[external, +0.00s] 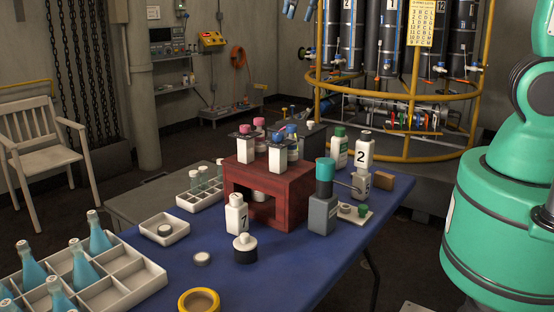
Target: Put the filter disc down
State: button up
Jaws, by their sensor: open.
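Two blue-grey fingertips at the top edge of the external view look like my gripper (300,10). They stand apart with nothing visible between them, high above and behind the table; the rest of the gripper is out of frame. A small round grey-white disc (202,259) lies flat on the blue table (290,285). Another round piece (165,230) sits in a small square white tray (178,237) to its upper left. I cannot tell which of these is the filter disc. Neither is near the fingertips.
A red wooden stand (290,193) with bottles fills the table's middle. A grey bottle with a teal cap (323,212) stands to its right. A white crate (135,285) of blue flasks is at front left, and a yellow tape roll (199,300) at the front edge.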

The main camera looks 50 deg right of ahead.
jog(key=s+d+m+t, duration=0.1)
jog(key=s+d, duration=0.3)
jog(key=s, duration=0.8)
jog(key=s+d+m+t, duration=0.1)
jog(key=s+d, duration=0.3)
jog(key=s, duration=0.9)
jog(key=shift+s+d+m+h, duration=0.2)
jog(key=shift+m+h, duration=0.1)
jog(key=shift+m, duration=0.6)
notch_tip(320, 180, down, 2)
jog(key=b, duration=0.2)
jog(key=shift+f+b, duration=0.15)
jog(key=shift+b, duration=0.15)
